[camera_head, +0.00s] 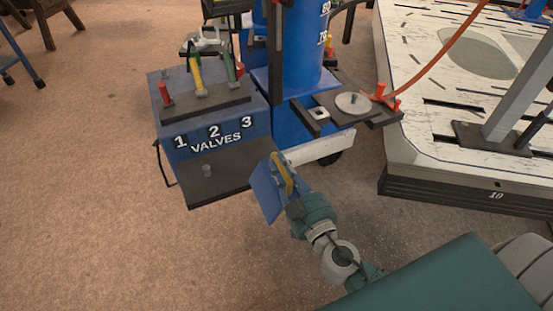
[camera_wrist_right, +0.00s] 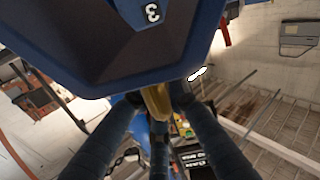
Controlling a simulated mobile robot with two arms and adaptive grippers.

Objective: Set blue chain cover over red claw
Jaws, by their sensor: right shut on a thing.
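The blue chain cover (camera_head: 266,192) is a flat-sided blue piece with a yellow handle (camera_head: 281,172). My right gripper (camera_head: 290,192) is shut on the handle and holds the cover tilted, just right of the valve box's front shelf. In the right wrist view, a blue panel marked 3 (camera_wrist_right: 150,45) fills the top, and the gripper's fingers (camera_wrist_right: 158,98) close around the yellow handle. A red claw-like piece (camera_head: 383,91) stands by the edge of the white bench, up and right of the cover and apart from it. My left gripper is out of view.
A blue box marked VALVES (camera_head: 215,140) with levers stands left, its dark shelf (camera_head: 205,183) in front. A blue column (camera_head: 300,45) and a dark arm with a round plate (camera_head: 353,103) stand behind. The white bench (camera_head: 420,75) is right. Open floor lies left.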

